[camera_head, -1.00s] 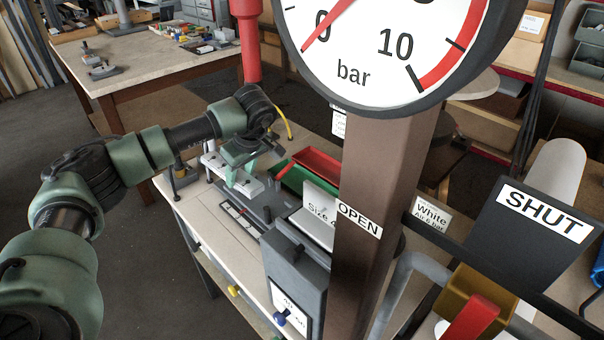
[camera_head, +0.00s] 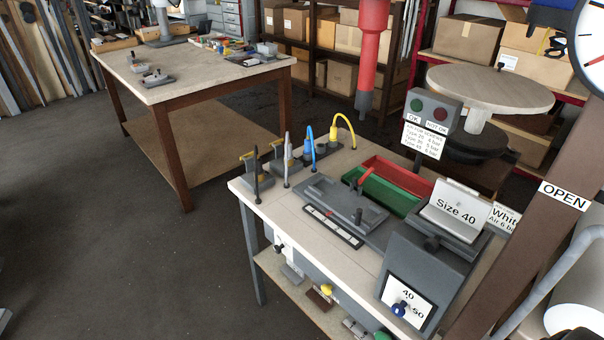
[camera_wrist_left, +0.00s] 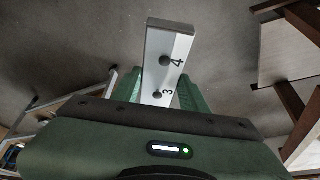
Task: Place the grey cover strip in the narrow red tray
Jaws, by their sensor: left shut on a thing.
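My left gripper (camera_wrist_left: 160,96) shows in the left wrist view, with green fingers shut on a pale grey strip (camera_wrist_left: 172,45). Neither arm shows in the head view. My right gripper is not in view.
The bench (camera_head: 272,206) carries a grey fixture (camera_head: 335,202), upright posts and hoses, and a grey box marked Size 40 (camera_head: 455,208). A sign post (camera_head: 428,122) stands behind the trays. A brown column (camera_head: 545,225) is at right. Open floor lies left.

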